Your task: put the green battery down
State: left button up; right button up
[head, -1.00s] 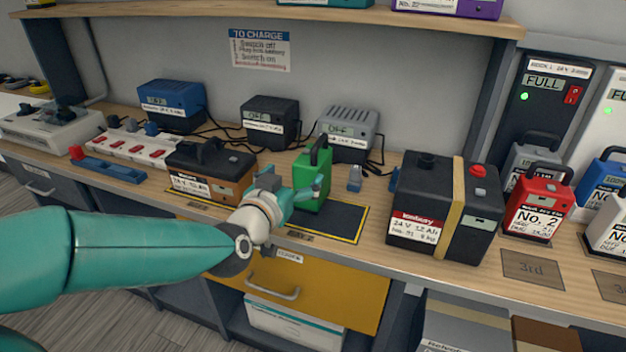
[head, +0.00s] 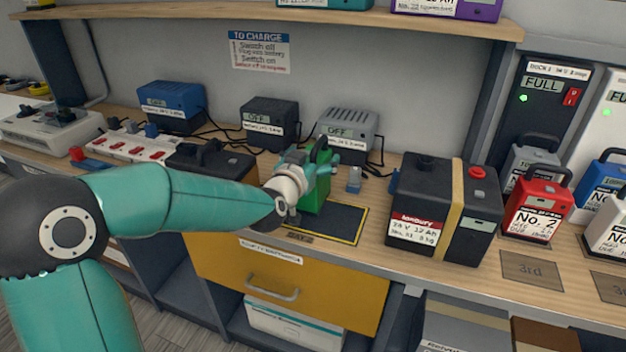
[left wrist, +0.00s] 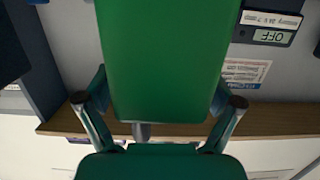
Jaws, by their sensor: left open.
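The green battery (head: 318,192) stands upright on the dark mat with a yellow border (head: 345,224), on the wooden bench. Its black handle (head: 320,150) shows at the top. My left gripper (head: 322,168) is at the upper part of the battery, with its fingers open on either side of it. In the left wrist view the green battery (left wrist: 160,60) fills the middle between the two spread fingers of my left gripper (left wrist: 158,102). The arm and wrist hide part of the battery's left side. My right gripper is not in view.
A big black battery with a tan strap (head: 440,215) stands right of the mat. A black and brown battery (head: 205,160) is to the left, partly behind my arm. A grey charger (head: 348,130) with cables stands behind. A yellow drawer (head: 330,285) is below.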

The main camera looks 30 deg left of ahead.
pick_arm(q)
jog(key=c, duration=1.5)
jog(key=shift+r, duration=0.35)
jog(key=shift+c, duration=1.2)
jog(key=shift+f, duration=0.1)
grip_shut()
